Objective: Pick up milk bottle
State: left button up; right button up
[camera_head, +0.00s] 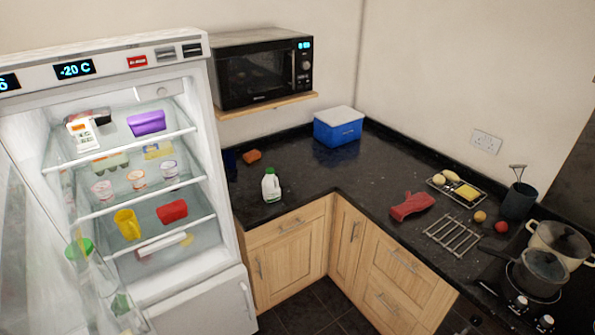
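The milk bottle (271,186) is white with a green cap. It stands upright on the dark granite counter (320,180), near the counter's front edge and just right of the open fridge. Nothing touches it. Neither of my grippers shows in the head view.
The open fridge (205,110) stands at left with food on its shelves. A microwave (245,75) sits on a shelf above the counter. A blue box (338,127), an orange-brown item (252,156), a red mitt (411,206), a metal rack (452,235) and pots (540,272) occupy the counter.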

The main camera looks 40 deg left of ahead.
aim_at(270, 190)
jog(key=u, duration=0.4)
jog(key=i, duration=1.1)
jog(key=u, duration=0.65)
